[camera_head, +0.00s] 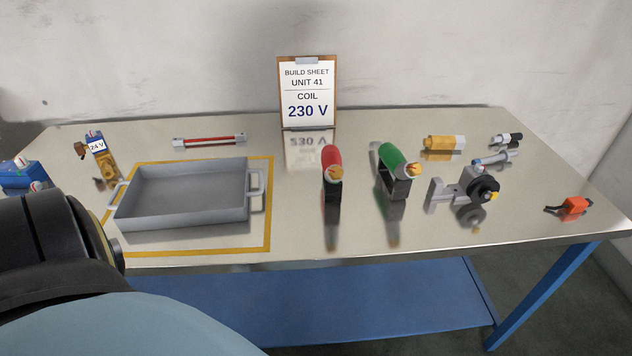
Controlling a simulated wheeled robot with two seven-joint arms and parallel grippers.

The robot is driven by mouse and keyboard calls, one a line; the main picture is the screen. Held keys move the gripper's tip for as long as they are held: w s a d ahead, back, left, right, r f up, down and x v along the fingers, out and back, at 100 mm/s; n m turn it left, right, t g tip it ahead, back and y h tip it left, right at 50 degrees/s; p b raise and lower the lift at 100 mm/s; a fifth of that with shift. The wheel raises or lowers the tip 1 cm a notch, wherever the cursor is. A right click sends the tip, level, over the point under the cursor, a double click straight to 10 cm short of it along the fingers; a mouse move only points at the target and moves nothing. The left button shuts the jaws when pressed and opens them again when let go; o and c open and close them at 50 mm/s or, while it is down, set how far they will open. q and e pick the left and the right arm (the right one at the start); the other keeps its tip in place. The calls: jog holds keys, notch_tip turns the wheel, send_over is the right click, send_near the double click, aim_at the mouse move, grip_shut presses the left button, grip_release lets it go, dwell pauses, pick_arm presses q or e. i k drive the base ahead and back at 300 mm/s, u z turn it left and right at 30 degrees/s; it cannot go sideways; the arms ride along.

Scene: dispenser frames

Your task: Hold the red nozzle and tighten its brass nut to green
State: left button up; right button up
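The red nozzle (331,160) stands on a black base on the table, a little right of the middle. Its brass nut (337,171) shows at its lower front; the nut's marking is too small to read. A green nozzle (390,157) of similar shape stands just to its right, also with a brass-coloured part (415,170). No fingertips of either gripper show. Part of my own arm fills the lower left, well apart from the red nozzle. Nothing is touching the red nozzle.
A grey tray (183,224) stands inside a yellow outline at left. A 230 V sign (308,92) stands behind. A black-and-grey bracket part (440,195), yellow cylinder (440,143) and orange part (573,206) lie right. The table front before the nozzles is clear.

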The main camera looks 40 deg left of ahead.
aim_at(334, 172)
jog(key=k, duration=0.35)
jog(key=u, duration=1.05)
